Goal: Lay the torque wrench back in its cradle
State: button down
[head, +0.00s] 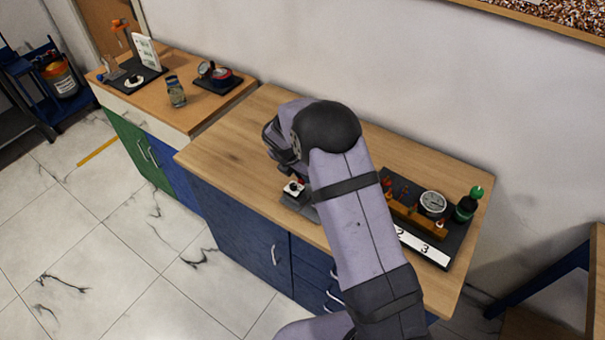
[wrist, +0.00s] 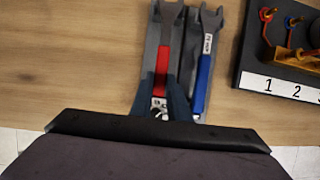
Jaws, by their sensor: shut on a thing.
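In the wrist view a wrench with a red handle (wrist: 162,70) lines up with the left side of a grey cradle (wrist: 187,52). I cannot tell whether it rests in the cradle or is held just above it. A wrench with a blue handle (wrist: 202,85) lies alongside, to its right. My gripper (wrist: 160,98) is shut on the lower end of the red-handled wrench, by a small white and black part. In the head view my arm hides my gripper and most of the cradle (head: 298,202); a small white piece with red shows there.
To the right stands a dark board (wrist: 247,40) with numbered labels, a gauge (head: 432,203) and a green-topped part (head: 467,204). The wooden bench top (head: 235,140) is clear left of the cradle. A second bench at the left holds a jar (head: 176,92) and instruments.

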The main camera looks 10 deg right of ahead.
jog(key=shift+f+b, duration=0.4)
jog(key=shift+f, duration=0.35)
dwell(0.5)
jog(key=c, duration=1.6)
grip_release()
jog(key=shift+b+v, duration=1.05)
jog(key=shift+v, duration=2.6)
